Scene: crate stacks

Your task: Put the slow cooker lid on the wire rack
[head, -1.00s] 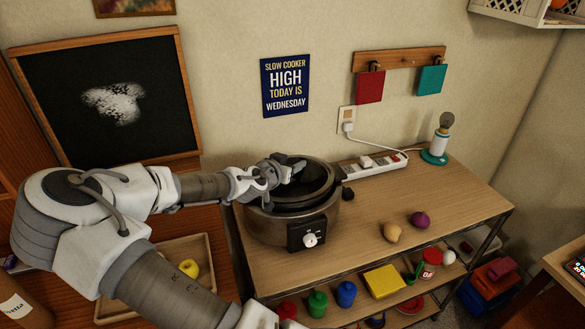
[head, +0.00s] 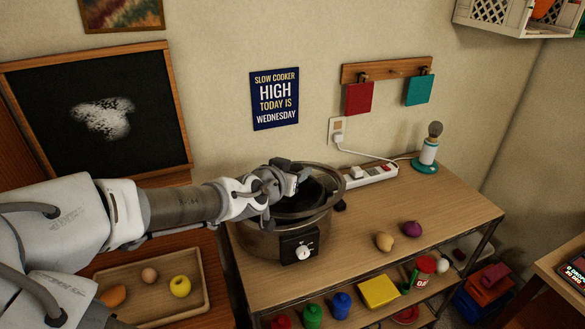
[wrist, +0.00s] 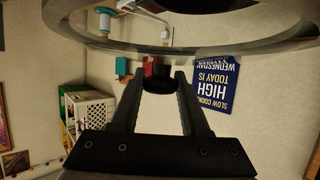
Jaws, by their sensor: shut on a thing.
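The slow cooker (head: 262,240) stands at the left end of the wooden table, its front dial showing. Its glass lid (head: 342,188) is tilted above the pot opening; whether its lower edge still touches the pot is hidden. My gripper (head: 302,186) is over the pot, shut on the lid's black knob. In the wrist view my gripper (wrist: 160,82) pinches that knob between both fingers, and the lid's rim (wrist: 200,48) curves across the top. I cannot make out a wire rack in either view.
A power strip (head: 370,174) and a lamp (head: 428,155) stand along the wall. A brown potato-like item (head: 384,241) and a purple onion-like item (head: 411,228) lie right of the cooker. The tabletop's right end is clear. A fruit tray (head: 140,311) is at lower left.

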